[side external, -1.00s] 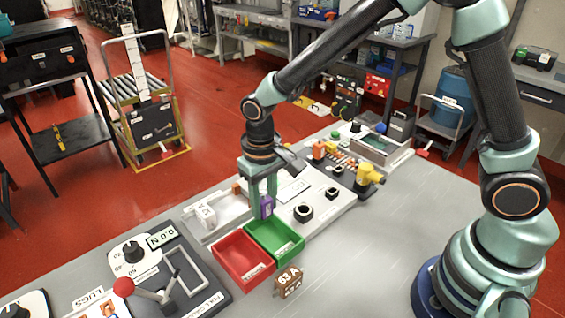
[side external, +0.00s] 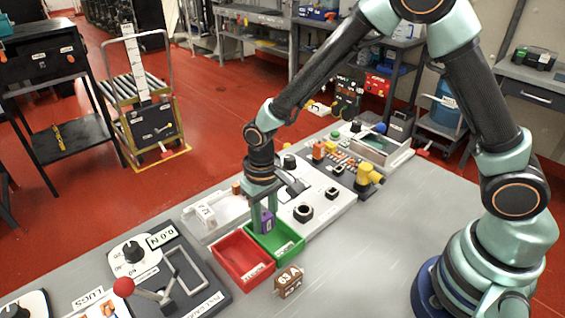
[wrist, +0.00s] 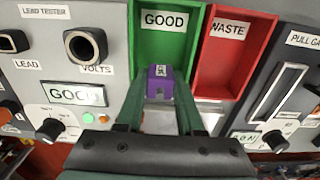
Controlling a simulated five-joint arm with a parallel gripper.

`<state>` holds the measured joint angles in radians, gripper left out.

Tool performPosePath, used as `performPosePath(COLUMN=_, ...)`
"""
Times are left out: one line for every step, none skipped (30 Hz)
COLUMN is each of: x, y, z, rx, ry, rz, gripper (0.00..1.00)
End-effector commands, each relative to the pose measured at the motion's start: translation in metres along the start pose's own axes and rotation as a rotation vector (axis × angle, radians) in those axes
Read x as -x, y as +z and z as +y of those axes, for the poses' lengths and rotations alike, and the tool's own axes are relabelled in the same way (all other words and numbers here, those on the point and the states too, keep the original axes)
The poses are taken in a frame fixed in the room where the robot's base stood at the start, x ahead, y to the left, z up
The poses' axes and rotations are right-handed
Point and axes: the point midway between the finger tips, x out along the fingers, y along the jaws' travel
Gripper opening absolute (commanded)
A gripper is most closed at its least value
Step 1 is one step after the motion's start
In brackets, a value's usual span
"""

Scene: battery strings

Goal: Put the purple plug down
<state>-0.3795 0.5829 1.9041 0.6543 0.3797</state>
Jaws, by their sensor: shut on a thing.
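The purple plug (side external: 267,221) is between the fingers of my gripper (side external: 263,226), which is shut on it. In the side view it is held at the green bin (side external: 289,247), low over its back part. In the wrist view the purple plug (wrist: 160,83), with a small white label, shows between my gripper's two fingers (wrist: 162,100). The green bin labelled GOOD (wrist: 170,42) lies behind and around it there. I cannot tell whether the plug touches the bin floor. No other plug shows in the green bin.
The red bin labelled WASTE (wrist: 222,72) adjoins the green one. The lead tester (wrist: 62,62), with a display reading GOOD, stands on the other side. A brown block marked 63 A (side external: 288,282) sits in front of the bins. The grey bench front right is clear.

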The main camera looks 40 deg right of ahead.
Motion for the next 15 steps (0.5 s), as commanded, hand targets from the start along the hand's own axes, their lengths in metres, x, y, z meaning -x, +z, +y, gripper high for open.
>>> performPosePath(x=-0.0011, y=0.0, z=0.0, rx=0.0, ry=0.0, rz=0.0, gripper=0.0)
performPosePath(x=-0.0012, y=-0.0001, z=0.0, rx=0.0, ry=0.0, rz=0.0, gripper=0.0)
performPosePath(x=-0.001, y=-0.0001, z=0.0, rx=0.0, ry=0.0, rz=0.0, gripper=0.0)
performPosePath(x=-0.001, y=0.0, z=0.0, rx=0.0, ry=0.0, rz=0.0, gripper=0.44)
performPosePath(x=-0.001, y=0.0, z=0.0, rx=0.0, ry=0.0, rz=0.0, gripper=0.56)
performPosePath(x=-0.001, y=0.0, z=0.0, rx=0.0, ry=0.0, rz=0.0, gripper=0.67)
performPosePath(x=-0.0009, y=0.0, z=0.0, rx=0.0, ry=0.0, rz=0.0, gripper=0.67)
performPosePath(x=-0.0009, y=0.0, z=0.0, rx=0.0, ry=0.0, rz=0.0, gripper=0.67)
performPosePath(x=-0.0009, y=0.0, z=0.0, rx=0.0, ry=0.0, rz=0.0, gripper=0.67)
performPosePath(x=-0.0009, y=0.0, z=0.0, rx=0.0, ry=0.0, rz=0.0, gripper=0.67)
performPosePath(x=-0.0009, y=0.0, z=0.0, rx=0.0, ry=0.0, rz=0.0, gripper=0.67)
performPosePath(x=-0.0008, y=0.0, z=0.0, rx=0.0, ry=0.0, rz=0.0, gripper=0.67)
performPosePath(x=-0.0005, y=0.0, z=0.0, rx=0.0, ry=0.0, rz=0.0, gripper=0.67)
performPosePath(x=0.0001, y=-0.0001, z=0.0, rx=0.0, ry=0.0, rz=0.0, gripper=0.67)
performPosePath(x=0.0017, y=-0.0002, z=-0.0001, rx=0.0, ry=0.0, rz=0.001, gripper=0.67)
